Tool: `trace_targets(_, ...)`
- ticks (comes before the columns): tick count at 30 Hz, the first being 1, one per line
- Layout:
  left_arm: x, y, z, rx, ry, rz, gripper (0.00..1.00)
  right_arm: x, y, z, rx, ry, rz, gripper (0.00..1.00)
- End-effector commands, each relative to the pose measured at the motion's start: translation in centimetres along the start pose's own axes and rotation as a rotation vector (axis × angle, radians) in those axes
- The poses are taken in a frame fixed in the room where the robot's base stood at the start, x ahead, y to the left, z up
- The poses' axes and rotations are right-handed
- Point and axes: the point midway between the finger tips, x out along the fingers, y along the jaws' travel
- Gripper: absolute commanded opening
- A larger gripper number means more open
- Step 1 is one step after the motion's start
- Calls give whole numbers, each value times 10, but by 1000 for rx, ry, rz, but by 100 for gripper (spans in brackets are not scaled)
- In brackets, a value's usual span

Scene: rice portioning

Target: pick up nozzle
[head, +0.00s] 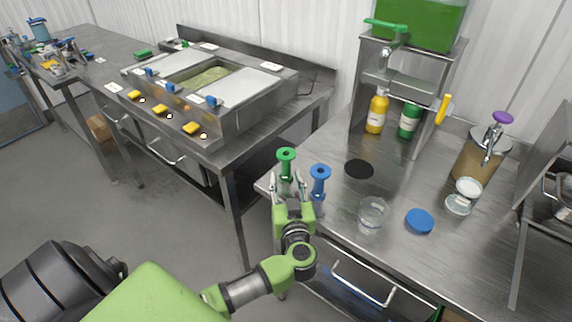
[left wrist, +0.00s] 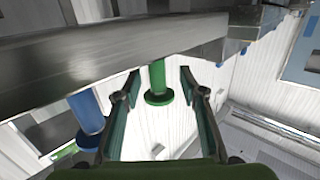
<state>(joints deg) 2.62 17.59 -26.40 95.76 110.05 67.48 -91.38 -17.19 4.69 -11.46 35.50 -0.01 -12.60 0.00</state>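A green nozzle (head: 286,158), spool-shaped with a wide flange, stands upright near the left front corner of the right-hand steel table. A similar blue nozzle (head: 319,182) stands just right of it. My left gripper (head: 288,181) is open, its fingers spread at the green nozzle. In the left wrist view, the green nozzle (left wrist: 157,82) shows in the gap between the fingertips (left wrist: 160,74), with space visible on both sides. The blue nozzle (left wrist: 87,112) is outside the fingers, at left. My right gripper is not in view.
A clear glass cup (head: 372,214), a blue lid (head: 419,221) and a black disc (head: 359,169) lie on the table (head: 335,150) to the right. A dispenser stand (head: 448,85) with a yellow bottle (head: 376,112) and green bottle (head: 409,121) stands behind. A drawer handle (head: 362,285) projects in front.

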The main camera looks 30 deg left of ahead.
Motion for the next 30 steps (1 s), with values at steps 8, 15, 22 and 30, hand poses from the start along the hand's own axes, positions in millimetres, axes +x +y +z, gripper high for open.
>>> trace_targets(8,29,5,1,2,3,0,38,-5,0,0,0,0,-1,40)
trace_targets(15,54,5,3,0,0,1,38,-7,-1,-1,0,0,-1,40)
trace_targets(22,54,5,4,-1,-2,2,38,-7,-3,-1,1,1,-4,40)
trace_targets(30,54,5,4,-1,-1,2,0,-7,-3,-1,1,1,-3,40)
